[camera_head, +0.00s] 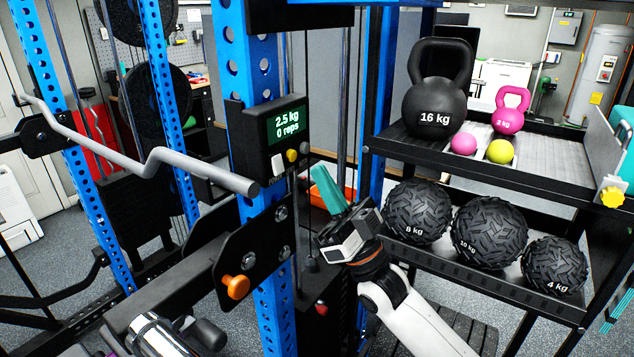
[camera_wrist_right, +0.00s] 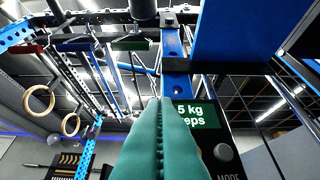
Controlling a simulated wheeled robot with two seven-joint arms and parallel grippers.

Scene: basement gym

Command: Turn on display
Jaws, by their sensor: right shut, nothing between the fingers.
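The display (camera_head: 288,124) is a black box on the blue upright, with a lit green screen reading "2.5 kg" and "0 reps". My left gripper is not in view.
A grey bent bar (camera_head: 150,160) crosses the left side, ending near the upright. An orange knob (camera_head: 236,287) sticks out below. At right, a black rack (camera_head: 560,160) holds kettlebells and several balls. Gymnastic rings (camera_wrist_right: 39,101) hang in the right wrist view.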

